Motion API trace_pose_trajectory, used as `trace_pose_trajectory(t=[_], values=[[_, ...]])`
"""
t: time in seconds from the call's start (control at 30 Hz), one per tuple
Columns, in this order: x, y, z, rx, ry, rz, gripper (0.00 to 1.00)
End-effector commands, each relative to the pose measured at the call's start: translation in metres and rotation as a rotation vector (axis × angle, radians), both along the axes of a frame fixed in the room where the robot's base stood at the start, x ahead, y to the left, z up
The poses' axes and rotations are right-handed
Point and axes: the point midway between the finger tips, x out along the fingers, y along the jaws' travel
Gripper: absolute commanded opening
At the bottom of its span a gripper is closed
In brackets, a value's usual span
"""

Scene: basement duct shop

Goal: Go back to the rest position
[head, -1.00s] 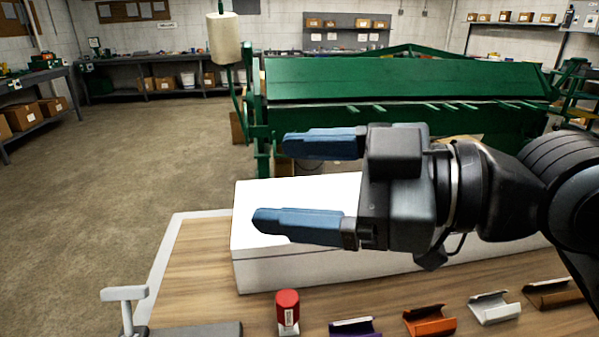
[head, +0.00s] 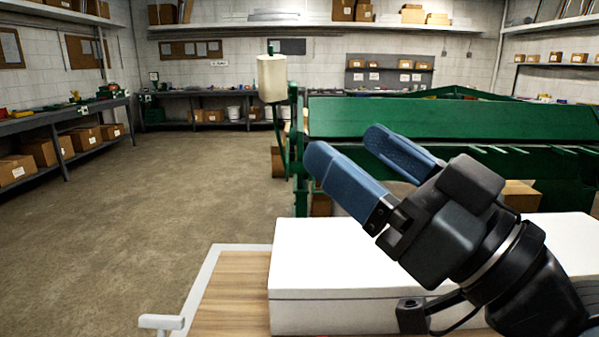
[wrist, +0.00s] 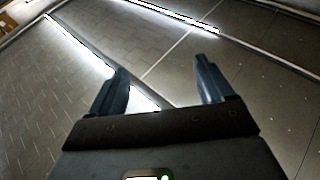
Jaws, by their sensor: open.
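My gripper (head: 358,160) is open and empty in the head view. Its two blue fingers point up and to the left, above a long white box (head: 345,262) on the wooden table (head: 235,290). In the wrist view my gripper (wrist: 162,85) shows its fingers spread apart with nothing between them. Beyond them is a grey panelled surface with bright strip lights, which looks like the ceiling.
A large green machine (head: 440,120) stands behind the table. Workbenches (head: 60,118) with boxes line the walls. The floor (head: 150,210) at left is clear.

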Motion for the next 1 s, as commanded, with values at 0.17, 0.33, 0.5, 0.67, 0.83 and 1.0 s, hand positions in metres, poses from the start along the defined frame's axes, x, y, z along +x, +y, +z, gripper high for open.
trace_pose_trajectory(t=[0.17, 0.33, 0.5, 0.67, 0.83, 1.0], values=[[0.001, -0.02, -0.024, 0.199, 0.082, -0.128, 0.81], [-0.007, -0.04, -0.066, 0.326, 0.179, -0.261, 0.81], [-0.029, -0.057, -0.121, 0.391, 0.287, -0.398, 0.81], [-0.064, -0.07, -0.177, 0.391, 0.391, -0.522, 0.81], [-0.115, -0.084, -0.231, 0.329, 0.491, -0.635, 0.81], [-0.174, -0.1, -0.272, 0.21, 0.566, -0.718, 0.81]])
